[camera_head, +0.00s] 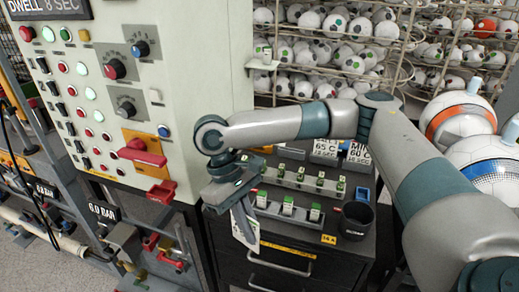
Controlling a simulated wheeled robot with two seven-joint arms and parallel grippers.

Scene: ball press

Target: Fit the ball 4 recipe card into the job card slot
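My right gripper (236,205) reaches in from the right and points down, beside the lower right corner of the control panel and above the front left of the dark cabinet. A pale, flat card (247,226) hangs tilted at its fingertips, and the gripper looks shut on it. The card's print is too small to read, so I cannot tell its ball number. I cannot make out for certain which part of the panel is the job card slot. A red open tray (161,191) sits on the panel's lower edge, left of the gripper. My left gripper is not in view.
The cream panel (190,60) carries knobs, buttons and a red lever (142,153). The cabinet top (345,243) holds rows of small green-and-white pieces and a black cup (355,220). Racks of balls (300,55) stand behind; large balls (459,120) are at the right.

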